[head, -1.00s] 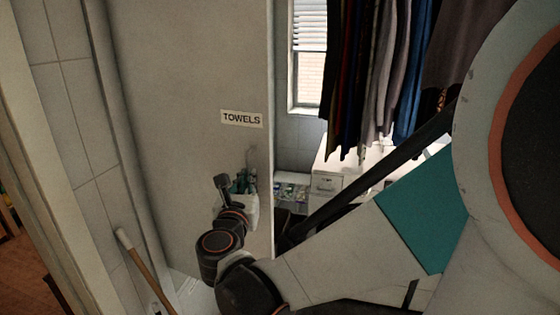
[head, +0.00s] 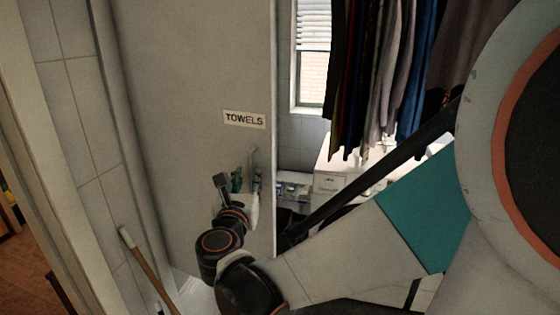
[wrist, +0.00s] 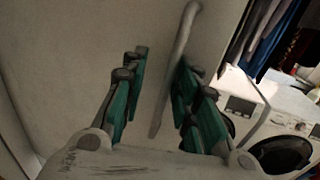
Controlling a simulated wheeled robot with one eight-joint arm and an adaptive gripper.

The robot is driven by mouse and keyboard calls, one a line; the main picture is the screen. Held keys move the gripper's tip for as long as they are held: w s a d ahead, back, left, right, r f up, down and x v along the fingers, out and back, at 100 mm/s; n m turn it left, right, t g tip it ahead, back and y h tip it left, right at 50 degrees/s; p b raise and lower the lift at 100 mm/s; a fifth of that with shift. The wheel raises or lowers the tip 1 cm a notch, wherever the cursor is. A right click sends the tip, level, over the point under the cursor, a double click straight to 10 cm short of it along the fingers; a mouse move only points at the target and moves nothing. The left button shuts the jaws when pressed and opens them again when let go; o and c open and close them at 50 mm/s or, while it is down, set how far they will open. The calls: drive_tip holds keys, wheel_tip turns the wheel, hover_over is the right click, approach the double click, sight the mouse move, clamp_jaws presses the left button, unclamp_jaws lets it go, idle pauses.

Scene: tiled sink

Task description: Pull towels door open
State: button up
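The towels door (head: 180,70) is a tall pale grey panel with a "TOWELS" label (head: 244,119). It also shows in the wrist view (wrist: 60,60), filling the left and middle. Its light bar handle (wrist: 176,65) runs upright and slightly tilted there, and its upper end shows in the head view (head: 252,158). My gripper (wrist: 162,82) is open, with one green-padded finger on each side of the handle. A gap shows between the handle and the left finger; contact on the right is unclear. In the head view my gripper (head: 246,182) is partly hidden by my wrist.
Clothes (head: 380,75) hang at the right, beyond the door's edge. White front-loading machines (wrist: 285,140) stand to the right in the wrist view. A wooden-handled stick (head: 145,265) leans by the tiled wall (head: 75,110) at the left. A window (head: 311,60) is behind.

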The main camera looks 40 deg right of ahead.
drive_tip(key=v, duration=1.2)
idle(0.5)
drive_tip(key=w+a+r+n+t+y+b, duration=0.4)
drive_tip(key=w+a+n+t+y, duration=0.3)
drive_tip(key=n, duration=0.8)
drive_tip(key=a+f+n+y+b, duration=0.4)
drive_tip(key=a+n+y, duration=0.45)
drive_tip(key=n, duration=0.65)
drive_tip(key=s+a+f+n+g+y+b, duration=0.1)
drive_tip(key=s+f+n+g, duration=0.15)
drive_tip(key=f+n, duration=0.3)
drive_tip(key=s+f+n+g+b, duration=0.1)
drive_tip(key=f+n+g, duration=0.3)
drive_tip(key=f, duration=0.3)
drive_tip(key=s+d+f+n+g+h+b, duration=0.2)
drive_tip(key=s+d+f+n+g, duration=0.3)
drive_tip(key=s+f, duration=0.4)
drive_tip(key=shift+s+d+f+n+h, duration=0.3)
drive_tip(key=shift+d+n+h, duration=0.25)
drive_tip(key=shift+d, duration=0.35)
